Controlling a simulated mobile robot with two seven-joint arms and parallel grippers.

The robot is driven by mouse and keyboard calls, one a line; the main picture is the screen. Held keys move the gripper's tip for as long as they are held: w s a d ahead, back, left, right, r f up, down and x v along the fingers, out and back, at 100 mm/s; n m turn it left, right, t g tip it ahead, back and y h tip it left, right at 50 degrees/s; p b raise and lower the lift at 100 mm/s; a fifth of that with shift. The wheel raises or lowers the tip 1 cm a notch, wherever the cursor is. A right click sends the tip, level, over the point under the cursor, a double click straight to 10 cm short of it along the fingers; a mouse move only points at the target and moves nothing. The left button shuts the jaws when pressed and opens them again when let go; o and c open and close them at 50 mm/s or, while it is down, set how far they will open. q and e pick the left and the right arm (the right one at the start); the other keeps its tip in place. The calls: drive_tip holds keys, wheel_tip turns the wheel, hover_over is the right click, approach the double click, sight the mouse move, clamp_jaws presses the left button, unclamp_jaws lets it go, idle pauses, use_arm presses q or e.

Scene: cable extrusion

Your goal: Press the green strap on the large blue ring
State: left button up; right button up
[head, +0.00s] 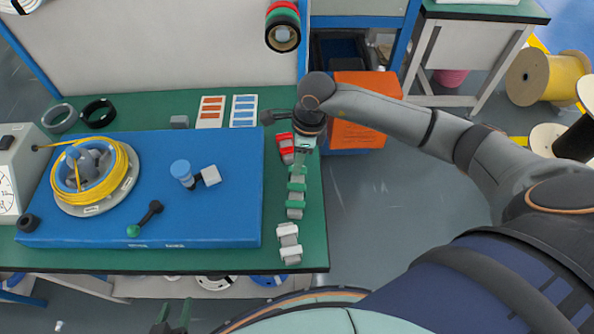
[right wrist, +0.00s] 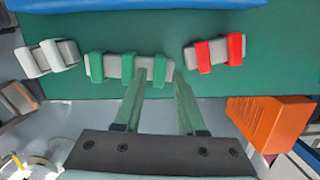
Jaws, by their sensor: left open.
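My right gripper (head: 302,158) points down at this row. In the right wrist view its fingers (right wrist: 161,80) are apart, around or just above the end strap (right wrist: 161,66); contact is unclear. My left gripper (head: 175,312) is open and empty at the bottom edge.
Red straps (right wrist: 218,50) and white straps (right wrist: 50,56) lie either side of the green row. The blue board (head: 225,145) carries a blue-capped post (head: 181,169) and a green-tipped lever (head: 146,217). An orange box (head: 358,110) stands beyond the table's right edge.

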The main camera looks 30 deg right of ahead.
drive_tip(key=shift+f+b, duration=1)
drive_tip(key=shift+f, duration=0.25)
drive_tip(key=shift+r, duration=0.2)
clamp_jaws()
wheel_tip(320, 180, up, 8)
drive_tip(key=p, duration=0.5)
idle(0.5)
